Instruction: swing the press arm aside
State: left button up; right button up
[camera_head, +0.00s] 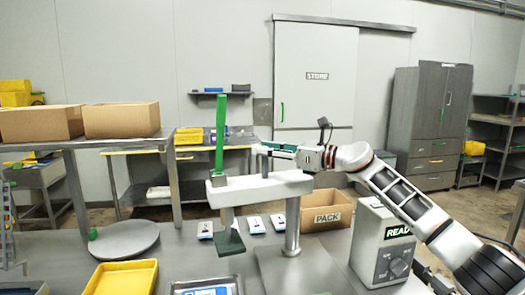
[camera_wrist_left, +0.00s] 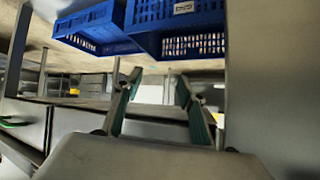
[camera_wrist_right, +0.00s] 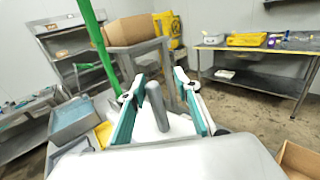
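The press arm (camera_head: 260,187) is a pale horizontal beam on a grey post (camera_head: 293,228). A tall green handle (camera_head: 220,135) rises from its left end, and a dark green press foot (camera_head: 230,242) hangs below that end. A short grey peg (camera_head: 264,162) stands on the beam. My right gripper (camera_head: 272,150) is at the peg. In the right wrist view the peg (camera_wrist_right: 157,106) stands between the spread fingers (camera_wrist_right: 155,95), with gaps on both sides. My left gripper (camera_wrist_left: 156,90) shows only in the left wrist view, open and empty.
A yellow tray (camera_head: 122,279), a round grey disc (camera_head: 124,240) and several small packs lie on the bench. A PACK carton (camera_head: 327,214) and a control box (camera_head: 383,245) stand right of the post. Blue crates (camera_wrist_left: 180,25) show in the left wrist view.

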jog(key=shift+d, duration=0.1)
jog(key=shift+s+a+f, duration=0.1)
jog(key=shift+a, duration=0.15)
jog(key=v, duration=1.2)
